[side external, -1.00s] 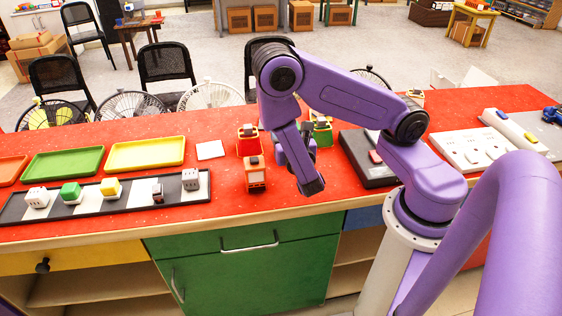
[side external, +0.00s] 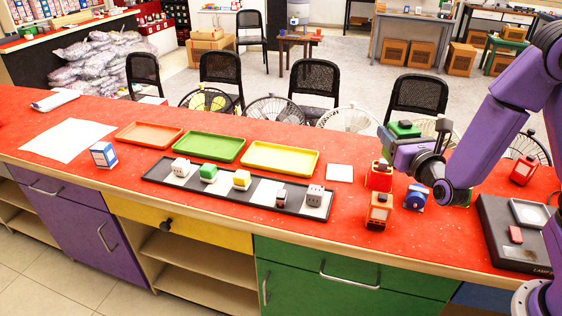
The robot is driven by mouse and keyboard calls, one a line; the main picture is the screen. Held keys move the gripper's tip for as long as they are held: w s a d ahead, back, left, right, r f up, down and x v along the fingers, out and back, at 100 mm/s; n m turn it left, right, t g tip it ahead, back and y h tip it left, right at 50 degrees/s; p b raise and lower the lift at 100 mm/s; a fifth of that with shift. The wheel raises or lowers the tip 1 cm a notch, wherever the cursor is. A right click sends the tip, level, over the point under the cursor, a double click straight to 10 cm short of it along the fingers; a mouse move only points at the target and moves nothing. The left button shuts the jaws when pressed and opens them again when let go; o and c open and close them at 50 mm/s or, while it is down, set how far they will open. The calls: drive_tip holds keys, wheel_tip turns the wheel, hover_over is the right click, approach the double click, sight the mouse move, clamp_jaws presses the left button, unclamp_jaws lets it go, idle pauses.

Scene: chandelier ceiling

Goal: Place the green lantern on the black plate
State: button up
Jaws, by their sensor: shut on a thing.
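My gripper (side external: 400,142) is shut on the green lantern (side external: 404,129), held above the red counter near its back edge. The lantern's green top shows; my gripper hides most of its body. A black plate-like base (side external: 490,232) lies at the right, partly hidden by my arm, with a pale square and a red piece on it. A long black board (side external: 263,205) with white squares and several small blocks lies left of my gripper. I cannot tell for sure which is the black plate.
A red lantern (side external: 379,178), an orange lantern (side external: 378,212) and a blue lantern (side external: 416,198) stand below my gripper. Another red lantern (side external: 523,171) stands at the right. Orange (side external: 150,135), green (side external: 200,147) and yellow (side external: 281,158) trays lie left.

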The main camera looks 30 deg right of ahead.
drive_tip(key=shift+w+d+f+m+h, duration=0.15)
drive_tip(key=shift+w+f+m+h, duration=0.2)
drive_tip(key=shift+f+h, duration=0.15)
wheel_tip(320, 180, down, 7)
drive_tip(key=w+d+m+g+h, duration=0.1)
drive_tip(key=d+m+g+h, duration=0.1)
drive_tip(key=m+g+h, duration=0.2)
drive_tip(key=shift+w+d+f+m+h, duration=0.2)
drive_tip(key=shift+m+h, duration=0.25)
drive_tip(key=shift+h, duration=0.85)
hover_over(350, 184)
wheel_tip(350, 184, down, 12)
drive_tip(key=shift+f, duration=0.45)
